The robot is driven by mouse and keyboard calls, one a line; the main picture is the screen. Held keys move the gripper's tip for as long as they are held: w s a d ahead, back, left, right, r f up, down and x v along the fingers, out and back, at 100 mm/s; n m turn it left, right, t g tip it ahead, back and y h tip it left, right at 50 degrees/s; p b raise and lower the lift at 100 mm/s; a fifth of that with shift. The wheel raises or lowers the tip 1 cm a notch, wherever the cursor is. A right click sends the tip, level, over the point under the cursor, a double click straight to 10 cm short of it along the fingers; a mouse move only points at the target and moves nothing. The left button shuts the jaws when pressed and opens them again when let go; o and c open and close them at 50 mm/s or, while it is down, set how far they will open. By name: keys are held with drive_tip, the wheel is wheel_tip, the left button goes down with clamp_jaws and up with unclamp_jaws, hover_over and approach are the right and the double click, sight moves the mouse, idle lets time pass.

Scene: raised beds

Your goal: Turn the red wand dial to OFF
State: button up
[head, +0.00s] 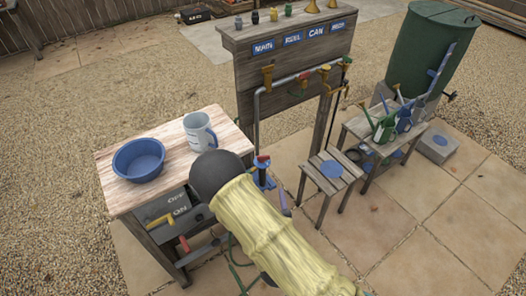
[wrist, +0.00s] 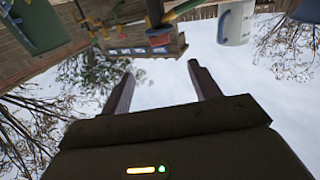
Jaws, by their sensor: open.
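A small red part (head: 262,160) tops a blue stand (head: 264,180) just right of my arm's dark joint in the head view. It may be the wand dial; I cannot read any mark on it. A red handle (head: 184,243) shows lower down, below the wooden table. In the wrist view, which looks upside down, a blue piece (wrist: 158,40) with some red on it hangs near the top. My gripper (wrist: 160,70) is open and empty, its two fingers apart against the sky. In the head view I cannot clearly make it out behind my yellow-sleeved arm.
The wooden table (head: 115,165) holds a blue bowl (head: 139,160) and a grey-white mug (head: 199,132). Below is a grey OFF/ON panel (head: 174,203) with a yellow handle (head: 160,219). A stool (head: 332,170), a bench of cans and a green barrel (head: 428,55) stand right.

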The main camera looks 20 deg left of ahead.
sight(264, 158)
drive_tip(key=shift+w, duration=0.15)
drive_tip(key=p+x, duration=0.5)
drive_tip(key=x, duration=1.2)
drive_tip(key=shift+w, duration=0.15)
drive_tip(key=shift+c, duration=0.4)
drive_tip(key=c, duration=0.9)
